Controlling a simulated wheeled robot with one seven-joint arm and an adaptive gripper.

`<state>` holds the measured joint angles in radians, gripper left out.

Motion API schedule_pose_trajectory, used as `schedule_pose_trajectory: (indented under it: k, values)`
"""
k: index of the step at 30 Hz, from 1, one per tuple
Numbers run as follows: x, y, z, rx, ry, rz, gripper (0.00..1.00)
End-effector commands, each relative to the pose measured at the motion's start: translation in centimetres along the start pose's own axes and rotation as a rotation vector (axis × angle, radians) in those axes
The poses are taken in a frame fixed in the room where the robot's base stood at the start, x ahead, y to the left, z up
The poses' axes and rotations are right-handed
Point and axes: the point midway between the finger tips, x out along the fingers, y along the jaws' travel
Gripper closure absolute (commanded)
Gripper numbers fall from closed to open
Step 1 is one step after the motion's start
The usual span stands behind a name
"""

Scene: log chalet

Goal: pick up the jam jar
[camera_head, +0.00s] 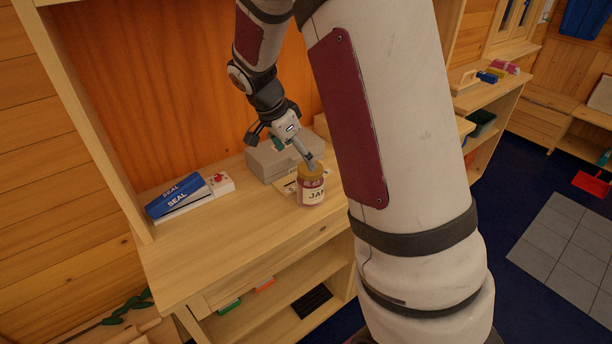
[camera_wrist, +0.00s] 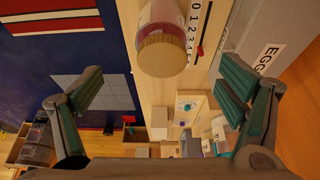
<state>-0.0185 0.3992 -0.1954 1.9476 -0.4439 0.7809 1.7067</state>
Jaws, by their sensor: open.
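The jam jar (camera_head: 312,194) stands upright on the wooden counter, with a tan lid and a white label reading "JA". In the wrist view the jar (camera_wrist: 162,14) is at the top middle, its lid (camera_wrist: 162,54) facing the camera. My gripper (camera_head: 284,152) is just above and behind the jar in the head view, one finger overlapping the lid. In the wrist view its two green-padded fingers (camera_wrist: 163,92) are spread wide and empty, with the jar between their lines but farther up the picture. Whether a finger touches the lid cannot be told.
A grey box (camera_head: 265,164), marked "EGG" in the wrist view (camera_wrist: 262,30), stands close behind the jar. A pale panel with numbers and a red pointer (camera_wrist: 199,50) lies beside it. A blue sealer (camera_head: 176,196) is to the left. The counter's front (camera_head: 225,238) is clear.

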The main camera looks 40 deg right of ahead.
Motion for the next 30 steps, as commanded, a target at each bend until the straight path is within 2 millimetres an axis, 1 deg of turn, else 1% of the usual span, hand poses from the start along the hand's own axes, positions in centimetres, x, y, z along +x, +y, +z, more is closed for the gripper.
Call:
schedule_pose_trajectory:
  k: [5,12,15,23,30]
  values:
    - [2.0,-0.1,-0.1,0.015,0.005,0.009,0.12]
    - [6.5,0.1,-0.1,0.013,0.004,0.01,0.12]
    - [7.8,0.0,-0.1,0.013,0.004,0.008,0.12]
    - [9.5,0.0,-0.1,0.012,0.003,0.007,0.12]
    - [12.5,-0.2,-0.4,0.012,0.003,0.008,0.12]
